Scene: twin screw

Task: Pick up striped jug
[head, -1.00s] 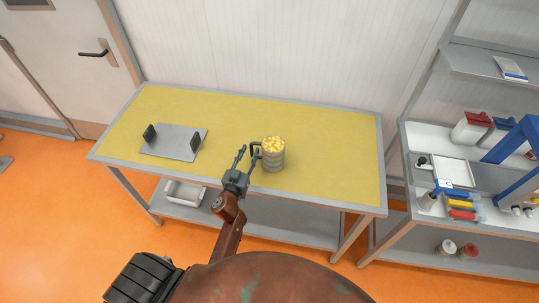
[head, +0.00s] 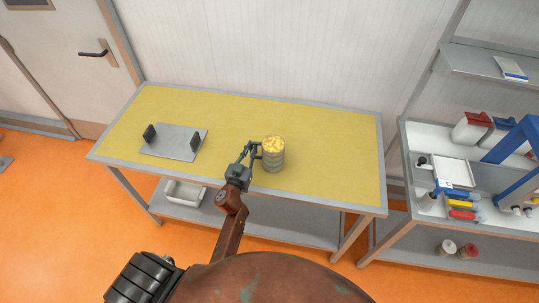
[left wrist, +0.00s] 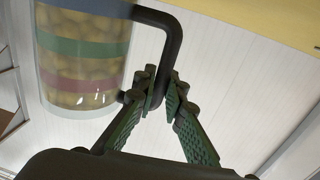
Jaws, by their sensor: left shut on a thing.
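The striped jug (head: 273,155) stands upright on the yellow tabletop (head: 325,160), right of the table's middle. It is full of yellowish pieces. In the left wrist view the jug (left wrist: 82,55) is clear with blue, green and red bands, and its dark handle (left wrist: 172,40) reaches down between my fingers. My left gripper (head: 252,152) is at the jug's left side, shut on the handle; its green-padded fingertips (left wrist: 167,98) press on the handle from both sides. The jug appears to rest on the table. My right gripper is not in view.
A grey plate with two black uprights (head: 175,142) lies at the table's left. A white bin (head: 185,192) sits on the shelf below. A workbench at the right holds a tray (head: 450,172), bottles and a blue frame (head: 515,138). The tabletop right of the jug is clear.

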